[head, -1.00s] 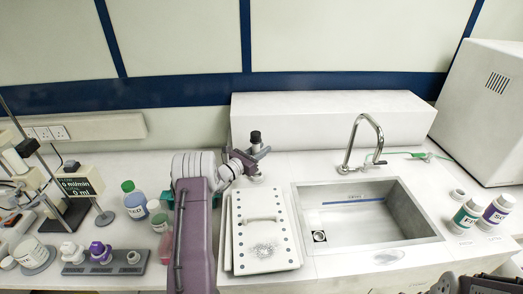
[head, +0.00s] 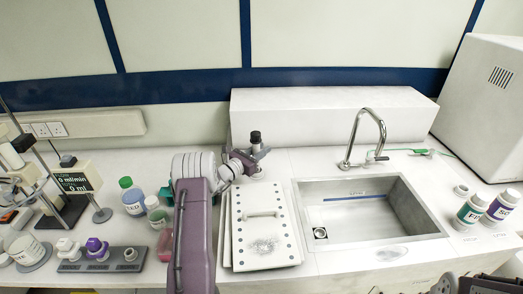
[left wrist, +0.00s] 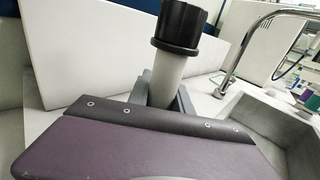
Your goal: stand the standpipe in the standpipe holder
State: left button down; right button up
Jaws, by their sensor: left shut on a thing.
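The standpipe is a pale upright tube with a black cap (head: 255,137). It also shows large in the left wrist view (left wrist: 172,78), standing nearly upright with a slight lean. My left gripper (head: 248,157) is shut on it behind the white perforated board, left of the sink. The tube's lower end is mostly hidden by the gripper. A small pale round piece (head: 258,175) shows under the jaws; I cannot tell whether it is the holder. A short pale ring-shaped cup (head: 461,190) beside the bottles at right may be the standpipe holder. Only dark parts of my right arm show at the bottom right edge.
The sink (head: 420,242) with its curved tap (head: 377,130) lies right of the board (head: 236,245). Two labelled bottles (head: 470,212) (head: 503,205) stand at its right. A white ledge (head: 330,115) runs behind.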

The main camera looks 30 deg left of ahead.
pick_arm(q)
jog(key=shift+f+b, duration=0.45)
jog(key=c, duration=1.1)
grip_release()
jog(key=b+v, duration=0.1)
jog(key=v, duration=0.8)
jog(key=shift+s, duration=0.1)
